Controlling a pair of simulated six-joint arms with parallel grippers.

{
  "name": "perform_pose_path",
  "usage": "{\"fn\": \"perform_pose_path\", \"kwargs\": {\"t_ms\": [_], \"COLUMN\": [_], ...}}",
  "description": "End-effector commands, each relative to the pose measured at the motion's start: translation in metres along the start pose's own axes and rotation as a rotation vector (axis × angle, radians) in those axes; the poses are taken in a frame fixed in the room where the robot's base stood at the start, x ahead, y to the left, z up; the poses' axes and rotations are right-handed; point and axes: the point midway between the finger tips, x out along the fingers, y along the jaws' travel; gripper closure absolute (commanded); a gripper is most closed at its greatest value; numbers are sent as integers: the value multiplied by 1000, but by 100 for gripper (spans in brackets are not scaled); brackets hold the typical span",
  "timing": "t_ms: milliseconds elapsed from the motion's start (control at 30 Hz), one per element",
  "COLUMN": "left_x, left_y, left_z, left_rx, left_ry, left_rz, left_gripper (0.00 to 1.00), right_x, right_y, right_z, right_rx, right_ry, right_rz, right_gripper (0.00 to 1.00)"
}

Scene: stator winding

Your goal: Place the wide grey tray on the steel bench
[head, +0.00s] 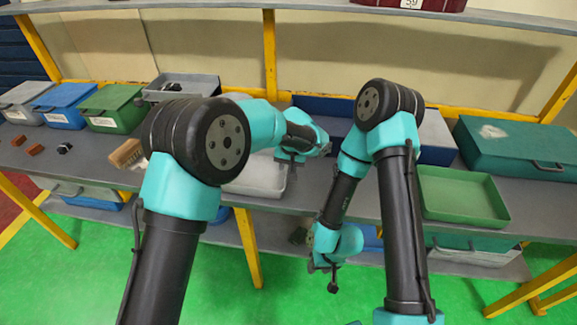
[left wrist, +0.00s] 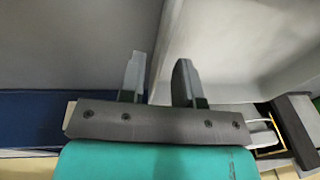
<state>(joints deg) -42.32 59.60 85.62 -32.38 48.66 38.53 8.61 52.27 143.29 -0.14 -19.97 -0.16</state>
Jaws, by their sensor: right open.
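A wide light grey tray (head: 256,181) is at the front edge of the grey steel bench (head: 337,214), partly hidden behind my left arm. My left gripper (head: 292,160) is at the tray's right end. In the left wrist view, the fingers of my left gripper (left wrist: 158,75) are apart, and the rim of the pale tray (left wrist: 225,50) runs between them; a visible gap remains. My right gripper (head: 325,268) is open and empty, low in front of the bench, pointing down near the lower shelf.
A green tray (head: 462,197) and a large teal case (head: 515,148) are on the right of the bench. Grey, blue (head: 63,105) and green boxes stand at the left, with a brush (head: 126,153) and small parts in front. Yellow posts (head: 269,50) rise behind.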

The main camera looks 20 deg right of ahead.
Motion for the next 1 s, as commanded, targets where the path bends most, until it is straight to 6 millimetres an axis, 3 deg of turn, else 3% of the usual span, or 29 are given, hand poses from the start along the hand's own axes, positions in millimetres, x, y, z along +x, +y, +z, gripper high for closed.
{"fn": "perform_pose_path", "kwargs": {"t_ms": [267,800,1000], "left_x": [-12,-104,-120], "left_y": [0,0,0], "left_z": [-1,0,0], "left_rx": [-1,-1,0], "left_ry": [2,2,0], "left_rz": [0,1,0], "left_gripper": [70,70,70], "right_x": [0,0,0], "right_y": [0,0,0], "right_z": [0,0,0], "right_rx": [0,0,0], "right_ry": [0,0,0], "right_rz": [0,0,0], "right_gripper": [57,57,57]}}
